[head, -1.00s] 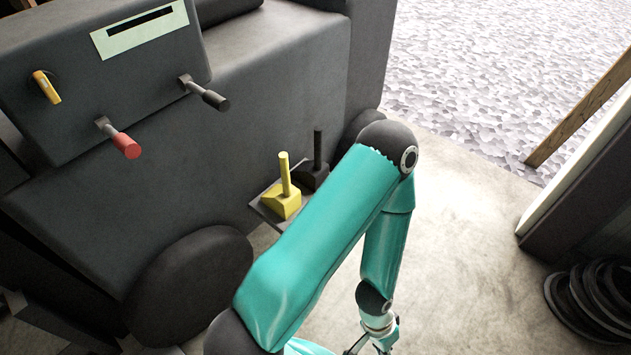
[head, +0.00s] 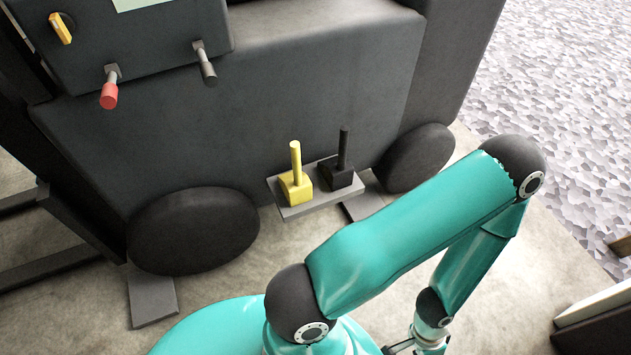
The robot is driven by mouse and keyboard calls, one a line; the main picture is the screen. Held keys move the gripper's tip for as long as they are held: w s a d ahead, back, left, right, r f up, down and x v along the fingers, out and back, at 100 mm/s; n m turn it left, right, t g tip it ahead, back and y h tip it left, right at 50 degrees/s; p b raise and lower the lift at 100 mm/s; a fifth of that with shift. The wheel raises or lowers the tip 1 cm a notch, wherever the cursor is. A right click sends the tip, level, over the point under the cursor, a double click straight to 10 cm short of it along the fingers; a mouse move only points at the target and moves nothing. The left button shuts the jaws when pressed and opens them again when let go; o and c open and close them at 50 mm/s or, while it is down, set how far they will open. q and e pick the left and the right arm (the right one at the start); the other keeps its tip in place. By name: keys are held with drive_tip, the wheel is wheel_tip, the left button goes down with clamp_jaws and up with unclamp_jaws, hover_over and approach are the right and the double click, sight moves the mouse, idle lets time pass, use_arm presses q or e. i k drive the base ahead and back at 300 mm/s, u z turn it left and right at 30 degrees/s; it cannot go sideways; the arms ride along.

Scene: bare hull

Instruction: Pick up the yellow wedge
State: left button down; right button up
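The yellow wedge (head: 296,188) is a block with an upright yellow post as a handle. It sits upright on the left part of a small grey shelf (head: 300,210) at the side of a dark machine, fully visible. My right arm crosses the lower right of the head view. Its gripper (head: 418,348) is at the bottom edge, below and to the right of the wedge and well apart from it. The fingertips are cut off by the frame edge, so their opening cannot be judged. My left gripper is not in view.
A black wedge (head: 337,174) with a similar post stands right beside the yellow one. Dark round wheels (head: 193,231) (head: 416,158) flank the shelf. Red (head: 109,93) and dark (head: 206,66) levers and a yellow knob (head: 61,28) are on the panel above. Concrete floor lies in front.

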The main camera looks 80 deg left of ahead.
sight(297, 187)
drive_tip(key=z, duration=0.65)
drive_tip(key=i, duration=0.2)
drive_tip(key=u, duration=2.95)
drive_tip(key=i, duration=0.15)
drive_tip(key=u, duration=1.1)
drive_tip(key=k, duration=0.45)
drive_tip(key=u, duration=0.45)
drive_tip(key=i, duration=1.45)
drive_tip(key=z, duration=0.35)
